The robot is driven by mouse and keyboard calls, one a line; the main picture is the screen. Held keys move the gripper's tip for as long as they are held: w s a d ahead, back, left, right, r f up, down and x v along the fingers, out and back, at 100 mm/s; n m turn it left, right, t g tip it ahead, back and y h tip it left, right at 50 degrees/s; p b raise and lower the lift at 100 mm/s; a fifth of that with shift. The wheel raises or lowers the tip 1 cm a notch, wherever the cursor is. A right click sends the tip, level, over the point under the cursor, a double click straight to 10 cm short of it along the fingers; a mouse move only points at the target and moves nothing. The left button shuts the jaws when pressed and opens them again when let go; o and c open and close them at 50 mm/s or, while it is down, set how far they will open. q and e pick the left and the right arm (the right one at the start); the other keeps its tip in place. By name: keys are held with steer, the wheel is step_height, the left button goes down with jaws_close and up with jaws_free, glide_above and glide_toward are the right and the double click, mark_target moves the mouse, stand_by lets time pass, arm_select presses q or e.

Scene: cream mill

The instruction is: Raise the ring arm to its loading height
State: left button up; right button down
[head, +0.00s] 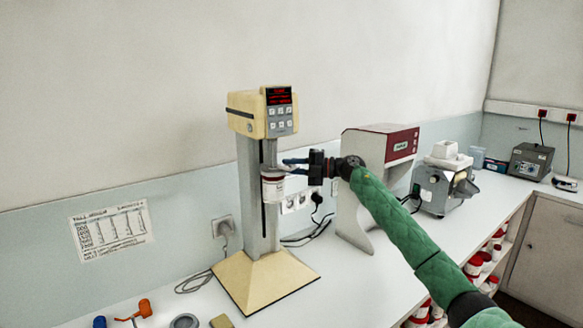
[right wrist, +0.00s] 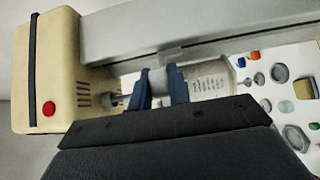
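The cream mill (head: 262,112) stands on the bench, with a grey column, a lit red display and a sloped cream base. A white jar (head: 272,190) sits in the ring arm (head: 271,173) partway up the column, below the mill head. My right gripper (head: 292,167) reaches in from the right at ring height. In the right wrist view, its two blue fingers (right wrist: 162,89) straddle a pale part at the ring arm, close together with little gap. The jar (right wrist: 210,80) and the mill head (right wrist: 50,65) show there too. The exact contact is partly hidden. My left gripper is out of view.
A white machine with a red panel (head: 402,148) and a grey machine (head: 440,188) stand right of the mill. Small coloured items, including an orange one (head: 144,308), lie at the front left. A chart (head: 110,229) hangs on the wall. Bench before the mill's right side is clear.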

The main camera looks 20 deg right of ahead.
steer(key=shift+r, duration=0.35)
step_height(320, 180, up, 3)
steer(key=shift+f, duration=0.1)
steer(key=c, duration=1.3)
jaws_free()
steer(key=shift+a, duration=0.1)
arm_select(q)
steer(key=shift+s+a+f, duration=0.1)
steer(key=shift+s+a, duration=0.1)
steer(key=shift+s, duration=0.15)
